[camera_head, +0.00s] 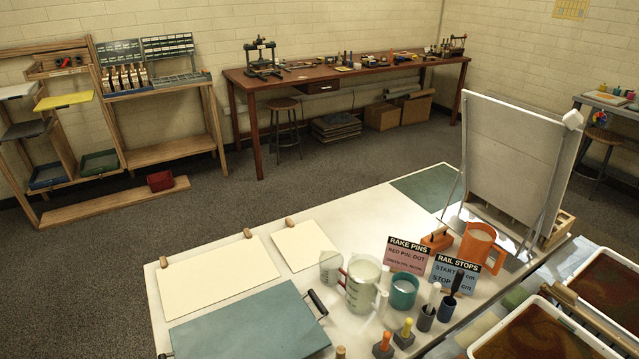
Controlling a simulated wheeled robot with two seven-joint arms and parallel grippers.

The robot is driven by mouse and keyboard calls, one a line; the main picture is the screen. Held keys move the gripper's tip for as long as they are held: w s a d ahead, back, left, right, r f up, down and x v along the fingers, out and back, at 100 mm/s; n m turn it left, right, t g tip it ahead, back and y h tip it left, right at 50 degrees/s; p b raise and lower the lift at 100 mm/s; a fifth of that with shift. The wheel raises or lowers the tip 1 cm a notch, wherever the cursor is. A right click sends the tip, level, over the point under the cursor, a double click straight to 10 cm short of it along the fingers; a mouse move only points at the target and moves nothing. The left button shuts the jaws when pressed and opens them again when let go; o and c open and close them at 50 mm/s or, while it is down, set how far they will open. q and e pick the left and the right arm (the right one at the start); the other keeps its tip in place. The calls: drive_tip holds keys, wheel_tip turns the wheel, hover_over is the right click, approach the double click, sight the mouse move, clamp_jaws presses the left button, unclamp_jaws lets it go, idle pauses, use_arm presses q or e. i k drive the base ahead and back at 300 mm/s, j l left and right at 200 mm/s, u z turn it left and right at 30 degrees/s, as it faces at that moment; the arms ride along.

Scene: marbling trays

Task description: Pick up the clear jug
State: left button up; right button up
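On the white table (215,243) stand several vessels. A small clear jug (329,268) is at the left of the group, upright. Right beside it, slightly nearer, is a larger see-through jug (360,290) with pale contents; a red handle-like part shows at its left. I cannot tell for sure which of the two is the clear jug meant. An orange jug (478,246) stands further right with pale contents. Neither of my grippers is in view.
A teal cup (403,290), dark pin holders (424,318) and two signs (407,256) (452,276) crowd the jugs' right side. A blue-grey board (250,325) and cream sheets (222,276) lie to the left. Brown-filled trays (545,335) are at the lower right.

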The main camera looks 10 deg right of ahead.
sight(365, 272)
drive_tip(key=z, duration=2.1)
drive_tip(key=u, duration=1.55)
drive_tip(key=k+j+z, duration=0.25)
drive_tip(key=j+z, duration=0.25)
drive_tip(key=k+j+z, duration=0.2)
drive_tip(key=z, duration=0.25)
drive_tip(key=k+j+z, duration=0.15)
drive_tip(key=k+z, duration=0.35)
drive_tip(key=i, duration=0.1)
